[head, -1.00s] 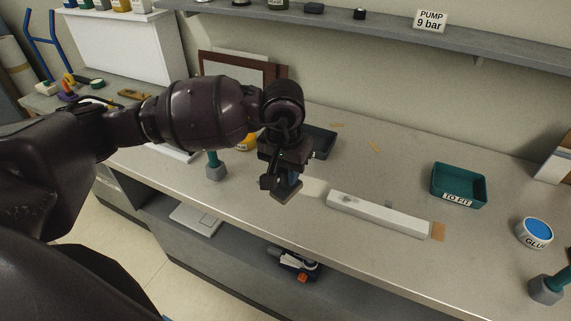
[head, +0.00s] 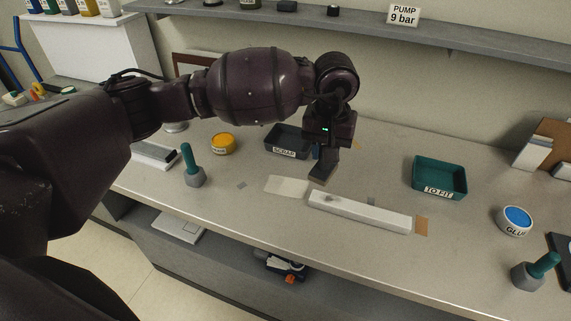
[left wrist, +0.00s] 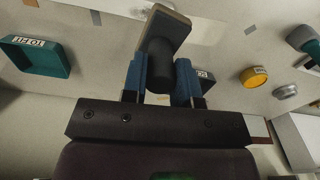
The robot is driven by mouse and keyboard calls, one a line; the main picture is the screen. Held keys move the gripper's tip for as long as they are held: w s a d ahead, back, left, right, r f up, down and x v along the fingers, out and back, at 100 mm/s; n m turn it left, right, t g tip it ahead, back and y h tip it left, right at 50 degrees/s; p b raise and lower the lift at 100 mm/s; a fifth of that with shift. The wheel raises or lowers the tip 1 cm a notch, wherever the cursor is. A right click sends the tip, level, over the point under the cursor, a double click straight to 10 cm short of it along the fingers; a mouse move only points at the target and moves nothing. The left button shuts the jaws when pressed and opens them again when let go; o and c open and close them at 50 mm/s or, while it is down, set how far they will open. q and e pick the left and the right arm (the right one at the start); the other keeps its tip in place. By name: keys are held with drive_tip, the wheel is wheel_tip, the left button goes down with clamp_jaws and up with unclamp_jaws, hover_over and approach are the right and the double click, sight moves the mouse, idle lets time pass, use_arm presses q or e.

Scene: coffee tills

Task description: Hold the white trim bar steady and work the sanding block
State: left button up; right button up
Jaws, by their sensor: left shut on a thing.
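The white trim bar (head: 360,212) lies on the worktop, with a grey mark near its left end. My left gripper (head: 318,152) is shut on the dark sanding block (head: 323,173), just behind the bar's left end in the head view; its exact height is unclear. In the left wrist view the gripper's blue fingers (left wrist: 161,80) close around the block's round dark handle, and the tan-edged sanding block (left wrist: 170,28) is tilted beyond them. My right gripper is not in view, and nothing holds the bar.
A pale sheet (head: 287,186) and a tan strip (head: 421,226) lie by the bar's ends. Behind stand the SCRAP tray (head: 275,136) and the teal TO FIT tray (head: 440,172). The GLUE tin (head: 515,220) and a teal-handled tool (head: 530,272) are right.

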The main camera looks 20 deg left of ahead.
use_arm(q)
drive_tip(key=w+d+n, duration=0.1)
drive_tip(key=n, duration=0.1)
drive_tip(key=w+d+n, duration=0.1)
drive_tip(key=n, duration=0.1)
drive_tip(key=shift+w+d+f+n, duration=0.3)
drive_tip(key=shift+w+d+f, duration=0.05)
drive_tip(key=shift+f, duration=0.05)
drive_tip(key=shift+w+a+f+n, duration=0.15)
drive_tip(key=shift+a+n, duration=0.05)
drive_tip(key=shift+n, duration=0.35)
drive_tip(key=shift+w+a+f+n, duration=0.1)
drive_tip(key=shift+a+f+n, duration=0.1)
drive_tip(key=shift+n, duration=0.95)
